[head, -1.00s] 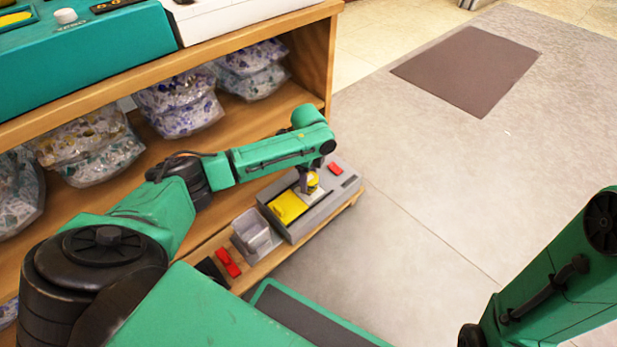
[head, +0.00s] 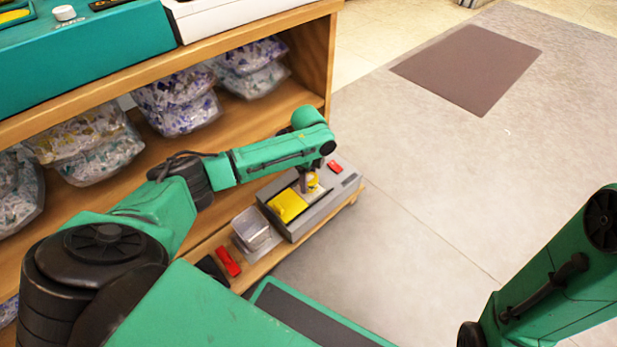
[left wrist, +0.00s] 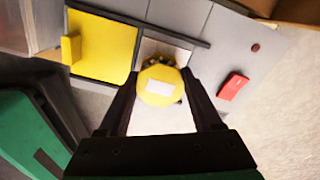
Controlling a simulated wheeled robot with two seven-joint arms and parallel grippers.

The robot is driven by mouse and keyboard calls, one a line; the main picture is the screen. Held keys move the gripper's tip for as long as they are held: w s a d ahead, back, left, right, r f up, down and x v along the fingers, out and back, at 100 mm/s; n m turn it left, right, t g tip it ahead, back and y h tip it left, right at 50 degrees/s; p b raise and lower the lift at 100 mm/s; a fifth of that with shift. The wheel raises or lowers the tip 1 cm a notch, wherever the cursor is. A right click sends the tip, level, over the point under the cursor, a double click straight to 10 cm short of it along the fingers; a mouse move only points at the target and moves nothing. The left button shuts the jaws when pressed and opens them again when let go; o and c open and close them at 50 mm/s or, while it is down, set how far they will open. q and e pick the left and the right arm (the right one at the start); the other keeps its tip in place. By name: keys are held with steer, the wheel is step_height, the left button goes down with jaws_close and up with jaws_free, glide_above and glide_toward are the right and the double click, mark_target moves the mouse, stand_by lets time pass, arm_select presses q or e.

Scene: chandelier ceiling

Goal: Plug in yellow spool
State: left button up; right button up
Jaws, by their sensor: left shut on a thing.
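The yellow spool (left wrist: 160,83) is a round yellow piece with a pale rectangle on its face. In the left wrist view it sits between the fingers of my left gripper (left wrist: 163,100), which is shut on it. The spool (head: 312,180) is over the pale square bay of the grey machine (head: 325,208), beside a yellow panel (left wrist: 103,46). I cannot tell how deep the spool sits in the bay. In the head view the left gripper (head: 307,184) points down at it. My right gripper is not in view; only part of that arm shows.
A red button (left wrist: 233,86) is on the machine's right part. A clear grey container (head: 251,229) and a red item (head: 228,262) lie left of the machine on the low wooden shelf (head: 265,262). Bags (head: 180,105) fill the shelf behind. The floor to the right is open.

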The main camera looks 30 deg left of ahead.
arm_select(q)
steer(key=shift+f, duration=0.1)
steer(key=o, duration=1.5)
step_height(320, 180, up, 8)
steer(key=p, duration=0.9)
steer(key=shift+f, duration=0.2)
jaws_close()
